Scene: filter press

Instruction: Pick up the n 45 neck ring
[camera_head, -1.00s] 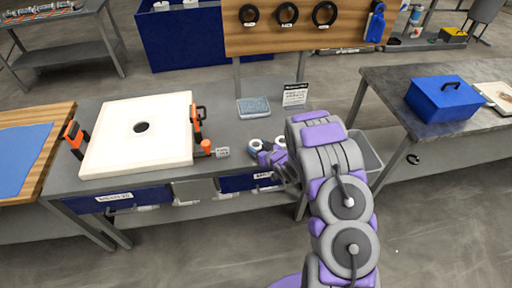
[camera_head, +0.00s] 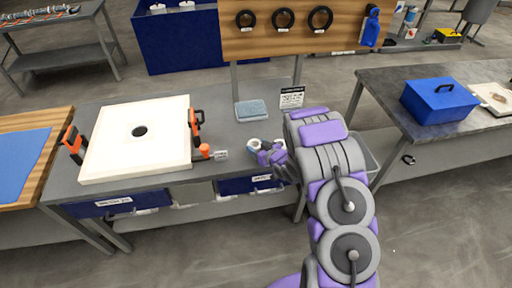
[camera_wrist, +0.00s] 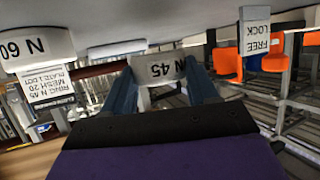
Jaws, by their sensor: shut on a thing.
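In the wrist view, which looks upside down, the white N 45 neck ring (camera_wrist: 158,69) sits between the two fingers of my gripper (camera_wrist: 160,84). The fingers are shut on its sides and its label faces the camera. A second white ring marked N 60 (camera_wrist: 32,48) is apart at the left. In the head view my gripper (camera_head: 269,156) is low at the front edge of the grey bench (camera_head: 225,180). Two small white rings show beside it there, partly hidden by my arm, with labels too small to read.
A white plate (camera_head: 110,155) with a hole and orange-handled clamps (camera_head: 196,125) is at the left of the bench. A grey-blue pad (camera_head: 250,110) and a printed card (camera_head: 291,97) stand behind the rings. A FREE LOCK tag (camera_wrist: 256,30) is at the right.

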